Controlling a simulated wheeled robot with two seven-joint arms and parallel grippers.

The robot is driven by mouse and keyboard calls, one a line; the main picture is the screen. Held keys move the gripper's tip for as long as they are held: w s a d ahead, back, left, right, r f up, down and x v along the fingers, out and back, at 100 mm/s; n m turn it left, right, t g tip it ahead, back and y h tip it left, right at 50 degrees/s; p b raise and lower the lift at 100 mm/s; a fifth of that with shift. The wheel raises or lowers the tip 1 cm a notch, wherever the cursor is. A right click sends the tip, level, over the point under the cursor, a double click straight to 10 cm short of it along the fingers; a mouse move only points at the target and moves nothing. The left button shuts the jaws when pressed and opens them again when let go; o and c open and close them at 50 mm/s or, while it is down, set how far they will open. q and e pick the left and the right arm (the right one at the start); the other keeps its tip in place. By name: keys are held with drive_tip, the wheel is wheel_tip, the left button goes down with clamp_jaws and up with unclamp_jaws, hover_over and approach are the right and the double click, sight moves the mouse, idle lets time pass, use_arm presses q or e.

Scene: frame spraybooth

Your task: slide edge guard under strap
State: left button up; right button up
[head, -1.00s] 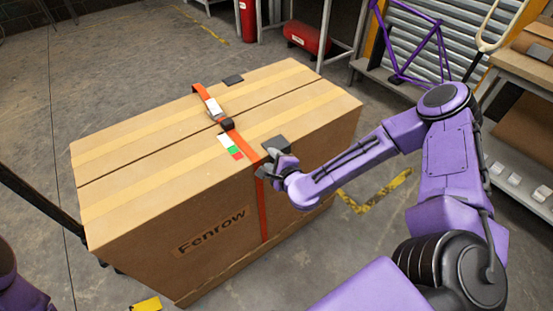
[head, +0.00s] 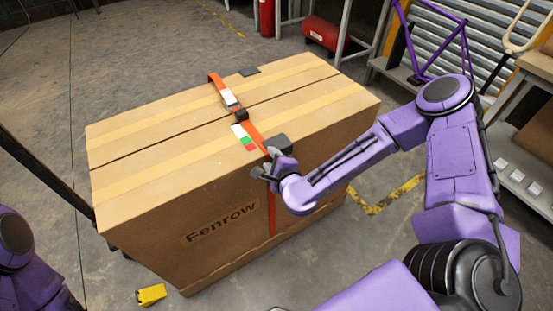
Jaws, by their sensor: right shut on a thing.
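A large brown carton (head: 150,185) marked Fenrow has an orange strap (head: 254,135) running across its top and down its front. A dark grey edge guard (head: 281,141) sits at the near top edge, just right of the strap. My right gripper (head: 270,170) is at this edge, shut on the guard's front part, which it largely hides. Its fingers overlap the strap in view; whether they touch it I cannot tell. Another dark guard (head: 249,71) lies at the far top edge, right of the strap. My left gripper is out of view; only part of its arm shows at bottom left.
The strap's buckle (head: 231,101) and a white, green and red label (head: 243,136) are on the carton top. A yellow object (head: 151,294) lies on the floor in front. A bench (head: 525,165) stands at the right.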

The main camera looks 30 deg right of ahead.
drive_tip(key=shift+s+a+f+b, duration=0.2)
drive_tip(key=shift+a+b, duration=0.1)
drive_tip(key=shift+a, duration=0.6)
drive_tip(key=shift+s+a+f+b, duration=0.15)
drive_tip(key=shift+a+b, duration=0.1)
drive_tip(key=shift+a, duration=0.6)
drive_tip(key=o, duration=0.9)
drive_tip(key=shift+w, duration=0.2)
drive_tip(key=shift+r, duration=0.2)
drive_tip(key=p, duration=0.4)
approach(258, 162)
drive_tip(key=v, duration=0.4)
drive_tip(key=shift+w+r, duration=0.1)
drive_tip(key=shift+w, duration=0.15)
